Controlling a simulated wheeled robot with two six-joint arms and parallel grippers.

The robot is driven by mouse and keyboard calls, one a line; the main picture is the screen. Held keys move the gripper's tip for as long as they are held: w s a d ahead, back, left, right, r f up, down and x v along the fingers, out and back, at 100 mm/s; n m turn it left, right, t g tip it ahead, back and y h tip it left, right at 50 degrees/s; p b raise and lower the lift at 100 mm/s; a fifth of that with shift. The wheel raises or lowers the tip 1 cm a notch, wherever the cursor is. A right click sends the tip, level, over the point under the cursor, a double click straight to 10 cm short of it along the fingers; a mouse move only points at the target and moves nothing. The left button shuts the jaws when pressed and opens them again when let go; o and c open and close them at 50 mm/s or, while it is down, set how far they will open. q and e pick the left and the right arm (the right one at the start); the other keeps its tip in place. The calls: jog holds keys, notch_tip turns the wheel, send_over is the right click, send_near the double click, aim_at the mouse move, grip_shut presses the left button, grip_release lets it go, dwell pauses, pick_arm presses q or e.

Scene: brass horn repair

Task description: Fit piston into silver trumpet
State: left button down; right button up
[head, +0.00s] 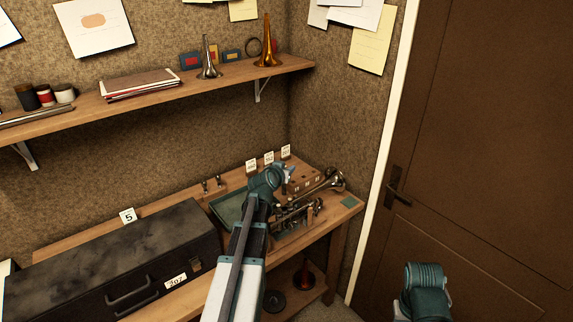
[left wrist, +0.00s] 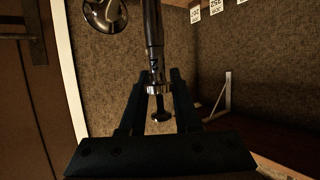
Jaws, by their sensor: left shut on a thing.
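The silver trumpet (head: 331,181) lies at the right end of the bench, its bell pointing to the back right. A silver bell (left wrist: 106,14) also shows at the top of the left wrist view. My left gripper (head: 281,177) is over the bench beside the trumpet. In the left wrist view my left gripper (left wrist: 160,82) is shut on the piston (left wrist: 153,35), whose dark button end (left wrist: 161,115) hangs between the fingers. The piston's far end is cut off by the frame edge, so I cannot tell whether it is inside a casing. My right gripper is not visible; only part of my right arm shows.
A dark case (head: 112,262) covers the bench's left part. A green tray (head: 227,209), a wooden block (head: 303,181) and a small rack (head: 210,188) stand near my left arm. Number cards (head: 269,157) stand behind. A shelf (head: 180,84) runs above; a door (head: 480,130) is right.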

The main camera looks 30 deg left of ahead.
pick_arm(q)
jog(key=shift+w+a+f, duration=0.1)
jog(key=shift+w, duration=0.05)
notch_tip(320, 180, down, 6)
jog(key=b, duration=0.5)
jog(key=shift+b, duration=0.4)
jog(key=shift+f+b, duration=1.5)
jog(key=shift+b, duration=0.1)
dwell(1.1)
jog(key=shift+r, duration=0.3)
jog(key=shift+r+p, duration=1.15)
jog(key=shift+p, duration=0.25)
jog(key=shift+f+b, duration=1.4)
dwell(0.5)
jog(key=c, duration=0.5)
grip_release()
jog(key=shift+r, duration=0.1)
jog(key=shift+c, duration=0.2)
